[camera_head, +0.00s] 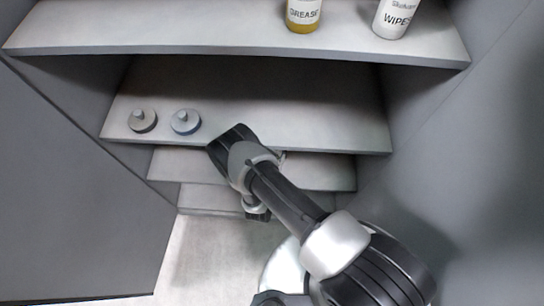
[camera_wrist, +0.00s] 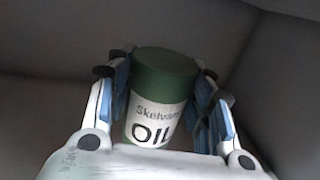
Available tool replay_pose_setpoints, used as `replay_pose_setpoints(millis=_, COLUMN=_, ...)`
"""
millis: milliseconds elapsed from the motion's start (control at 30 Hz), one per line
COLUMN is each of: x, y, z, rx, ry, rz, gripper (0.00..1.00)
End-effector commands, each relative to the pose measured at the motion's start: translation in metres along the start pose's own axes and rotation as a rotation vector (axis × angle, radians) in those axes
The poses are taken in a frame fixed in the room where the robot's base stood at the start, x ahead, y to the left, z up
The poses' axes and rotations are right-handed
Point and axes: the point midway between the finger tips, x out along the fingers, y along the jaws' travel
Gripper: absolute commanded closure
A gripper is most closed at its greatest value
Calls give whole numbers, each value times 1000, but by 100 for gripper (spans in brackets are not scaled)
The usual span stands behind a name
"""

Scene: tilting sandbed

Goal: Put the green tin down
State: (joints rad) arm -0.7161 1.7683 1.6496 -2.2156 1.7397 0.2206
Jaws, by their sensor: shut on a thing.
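The green tin (camera_wrist: 160,75) has a dark green top and a white label reading "Skelvarn OIL". In the wrist view it stands between the two blue-padded fingers of my gripper (camera_wrist: 165,100), which is shut on it. Plain grey surfaces lie behind the tin, and I cannot tell from this view whether it touches any of them. In the head view the tin is hidden. My arm reaches there toward the shelves, and the fingers cannot be made out.
A grey cabinet has several stepped shelves. The middle shelf (camera_head: 300,110) holds a grey knobbed disc (camera_head: 142,121) and a bluish knobbed disc (camera_head: 186,122) at left; its right part is bare. The top shelf (camera_head: 180,30) holds a grease bottle (camera_head: 303,14) and a wipes container (camera_head: 397,17).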

Motion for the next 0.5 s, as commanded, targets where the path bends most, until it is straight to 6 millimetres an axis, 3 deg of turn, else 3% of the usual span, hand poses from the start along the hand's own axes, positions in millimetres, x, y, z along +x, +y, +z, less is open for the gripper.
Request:
replay_pose_setpoints(millis=33, x=0, y=0, z=-20, rx=0, ry=-2, rz=0, gripper=92)
replay_pose_setpoints(millis=200, x=0, y=0, z=-62, rx=1, ry=-1, rz=0, gripper=92)
replay_pose_setpoints(millis=500, x=0, y=0, z=-92, rx=1, ry=-2, rz=0, gripper=92)
